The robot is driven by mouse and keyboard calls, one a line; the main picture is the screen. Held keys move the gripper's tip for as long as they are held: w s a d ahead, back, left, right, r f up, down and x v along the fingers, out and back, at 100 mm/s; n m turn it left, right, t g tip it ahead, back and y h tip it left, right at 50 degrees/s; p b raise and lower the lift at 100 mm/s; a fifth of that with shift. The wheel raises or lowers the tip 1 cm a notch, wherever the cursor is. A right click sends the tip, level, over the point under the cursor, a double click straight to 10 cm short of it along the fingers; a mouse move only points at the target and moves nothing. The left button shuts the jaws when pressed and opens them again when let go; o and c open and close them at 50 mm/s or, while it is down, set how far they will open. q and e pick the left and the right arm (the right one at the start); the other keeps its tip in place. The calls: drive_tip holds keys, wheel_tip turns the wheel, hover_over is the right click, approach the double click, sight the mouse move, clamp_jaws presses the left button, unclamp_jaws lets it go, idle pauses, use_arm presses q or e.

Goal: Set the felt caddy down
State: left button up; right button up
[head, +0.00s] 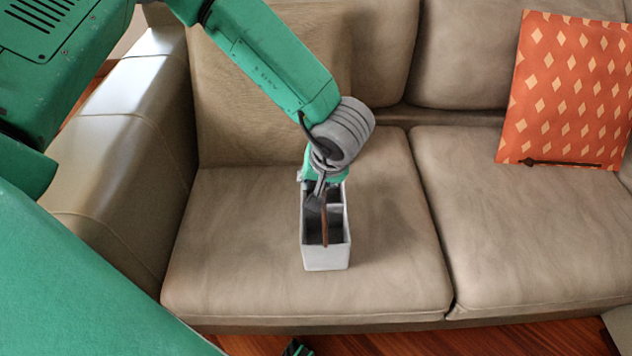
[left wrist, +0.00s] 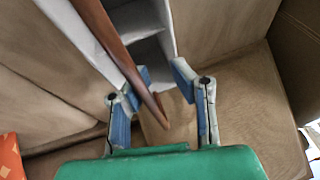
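The felt caddy (head: 326,257) is a light grey open box with dark compartments and a brown wooden handle (head: 325,226). It stands upright on the left seat cushion and seems to rest on it. My left gripper (head: 319,195) is over its far part. In the left wrist view, the fingers of my left gripper (left wrist: 163,74) are apart, with the lower end of the handle (left wrist: 115,54) showing near the gap between them. The caddy wall (left wrist: 85,40) also shows there. The fingertips' contact with the handle is not clear.
The beige sofa's left cushion (head: 235,250) is clear on both sides of the caddy. A padded armrest (head: 125,150) borders the left. Wooden floor (head: 480,342) lies in front.

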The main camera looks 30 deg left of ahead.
use_arm(q)
drive_tip(key=shift+d+r, duration=0.3)
drive_tip(key=shift+d, duration=0.45)
drive_tip(key=p+v, duration=0.1)
drive_tip(key=v, duration=0.1)
drive_tip(key=p+v, duration=0.1)
drive_tip(key=v, duration=0.1)
drive_tip(key=a+p+v, duration=0.1)
drive_tip(key=v, duration=0.2)
drive_tip(key=shift+r, duration=0.2)
drive_tip(key=shift+p+v, duration=0.75)
drive_tip(key=shift+v, duration=1.35)
use_arm(e)
drive_tip(key=shift+d+r, duration=0.2)
drive_tip(key=shift+r, duration=1.95)
use_arm(q)
drive_tip(key=shift+s+d+f, duration=0.1)
drive_tip(key=shift+d, duration=0.05)
